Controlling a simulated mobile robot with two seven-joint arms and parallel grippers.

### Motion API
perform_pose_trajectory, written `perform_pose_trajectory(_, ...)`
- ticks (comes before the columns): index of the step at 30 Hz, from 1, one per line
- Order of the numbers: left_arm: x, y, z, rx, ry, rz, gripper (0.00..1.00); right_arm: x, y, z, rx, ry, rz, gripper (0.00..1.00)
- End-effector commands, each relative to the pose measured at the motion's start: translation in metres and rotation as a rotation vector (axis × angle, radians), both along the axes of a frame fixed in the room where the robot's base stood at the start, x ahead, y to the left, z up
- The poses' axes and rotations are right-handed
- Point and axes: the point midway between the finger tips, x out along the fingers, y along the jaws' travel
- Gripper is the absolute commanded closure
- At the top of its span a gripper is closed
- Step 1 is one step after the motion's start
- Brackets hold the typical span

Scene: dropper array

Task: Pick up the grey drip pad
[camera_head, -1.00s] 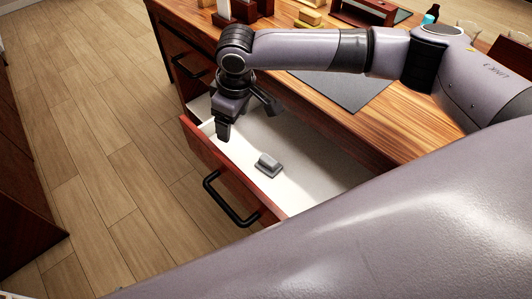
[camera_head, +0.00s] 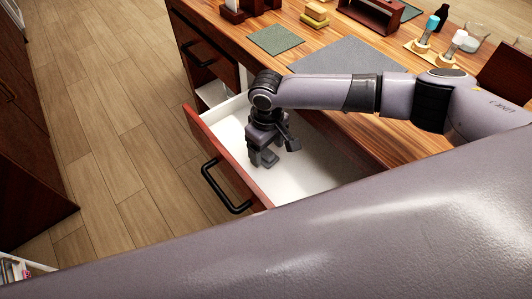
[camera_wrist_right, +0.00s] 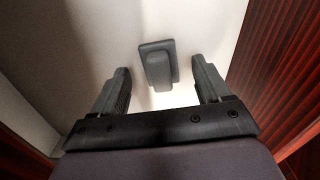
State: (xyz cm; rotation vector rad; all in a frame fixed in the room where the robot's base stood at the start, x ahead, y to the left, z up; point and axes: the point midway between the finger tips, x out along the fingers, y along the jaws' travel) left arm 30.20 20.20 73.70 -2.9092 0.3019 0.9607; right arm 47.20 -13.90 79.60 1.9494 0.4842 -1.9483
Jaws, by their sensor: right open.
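The grey drip pad (camera_wrist_right: 157,64), a small flat block with a raised middle part, lies on the white floor of the open drawer. In the wrist view it sits between and just beyond the two fingertips of my right gripper, apart from both. My right gripper (camera_head: 272,156) is open and points down into the drawer (camera_head: 309,178). In the head view the gripper hides the pad, or I cannot tell it from the fingers. My left gripper is not in view.
The drawer's red-brown front (camera_head: 227,157) with a black handle (camera_head: 222,190) stands at the left of the gripper. The wooden counter (camera_head: 385,135) runs along the right. On it lie a green mat (camera_head: 275,39) and a dark grey mat (camera_head: 345,58).

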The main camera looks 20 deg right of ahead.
Motion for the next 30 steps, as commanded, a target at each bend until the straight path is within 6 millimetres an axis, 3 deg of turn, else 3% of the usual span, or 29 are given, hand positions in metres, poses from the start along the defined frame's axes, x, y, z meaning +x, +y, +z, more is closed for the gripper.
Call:
perform_pose_trajectory(4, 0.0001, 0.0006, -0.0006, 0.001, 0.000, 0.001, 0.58, -0.0008, -0.0006, -0.0161, -0.001, 0.002, 0.000, 0.23)
perform_pose_trajectory(12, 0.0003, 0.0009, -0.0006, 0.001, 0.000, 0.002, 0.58, -0.0010, -0.0005, -0.0180, 0.000, 0.001, 0.001, 0.27)
perform_pose_trajectory(17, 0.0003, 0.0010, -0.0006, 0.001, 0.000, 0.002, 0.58, -0.0009, -0.0005, -0.0178, 0.000, 0.001, 0.001, 0.79)
perform_pose_trajectory(18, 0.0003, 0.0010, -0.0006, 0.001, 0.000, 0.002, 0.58, -0.0009, -0.0005, -0.0177, 0.000, 0.001, 0.001, 0.83)
perform_pose_trajectory(30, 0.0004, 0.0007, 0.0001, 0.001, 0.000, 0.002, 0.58, -0.0003, -0.0003, -0.0105, 0.001, 0.000, 0.001, 0.84)
